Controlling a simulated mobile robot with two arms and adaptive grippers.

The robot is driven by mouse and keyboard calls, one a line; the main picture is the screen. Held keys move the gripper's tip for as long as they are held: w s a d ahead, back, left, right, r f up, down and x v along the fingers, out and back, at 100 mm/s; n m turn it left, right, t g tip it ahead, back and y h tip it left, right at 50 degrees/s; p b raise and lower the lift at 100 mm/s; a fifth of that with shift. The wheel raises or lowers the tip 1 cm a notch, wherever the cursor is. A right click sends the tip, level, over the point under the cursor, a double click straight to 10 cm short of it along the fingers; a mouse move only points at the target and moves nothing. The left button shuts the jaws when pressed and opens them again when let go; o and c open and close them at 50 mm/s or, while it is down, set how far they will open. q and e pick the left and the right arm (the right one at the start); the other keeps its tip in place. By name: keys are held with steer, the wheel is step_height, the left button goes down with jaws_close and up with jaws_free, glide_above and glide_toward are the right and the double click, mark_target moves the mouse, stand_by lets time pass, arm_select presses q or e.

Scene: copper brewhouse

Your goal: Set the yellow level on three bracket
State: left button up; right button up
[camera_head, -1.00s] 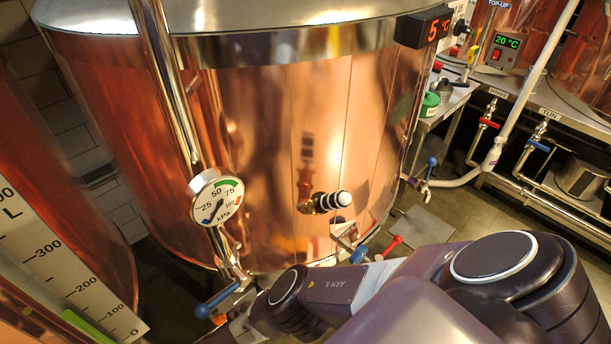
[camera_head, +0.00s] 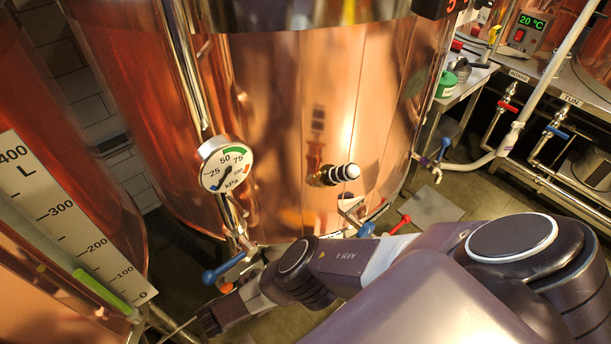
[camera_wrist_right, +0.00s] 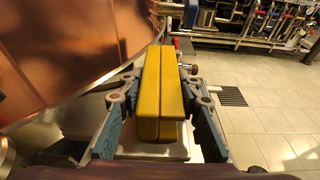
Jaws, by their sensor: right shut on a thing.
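The yellow level (camera_wrist_right: 160,90) is a long yellow bar with a groove along its length, seen from close up in the right wrist view. My right gripper (camera_wrist_right: 158,84) is shut on it, with one blue-grey finger against each side. The level points away from the wrist. In the head view my right arm comes in from the right and reaches down to the lower middle; the level cannot be made out there. I cannot identify a bracket for certain in either view. My left gripper is not in view.
A large copper vessel (camera_head: 285,130) fills the middle, with a pressure gauge (camera_head: 225,166) and a spout (camera_head: 335,174) in front. A litre scale (camera_head: 70,225) stands at left. A steel bench (camera_head: 462,82) stands at right. Tiled floor (camera_wrist_right: 265,120) is open right of the gripper.

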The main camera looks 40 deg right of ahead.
jaws_close()
steer(key=shift+r, duration=0.25)
steer(key=shift+r+p, duration=0.6)
steer(key=shift+p, duration=0.2)
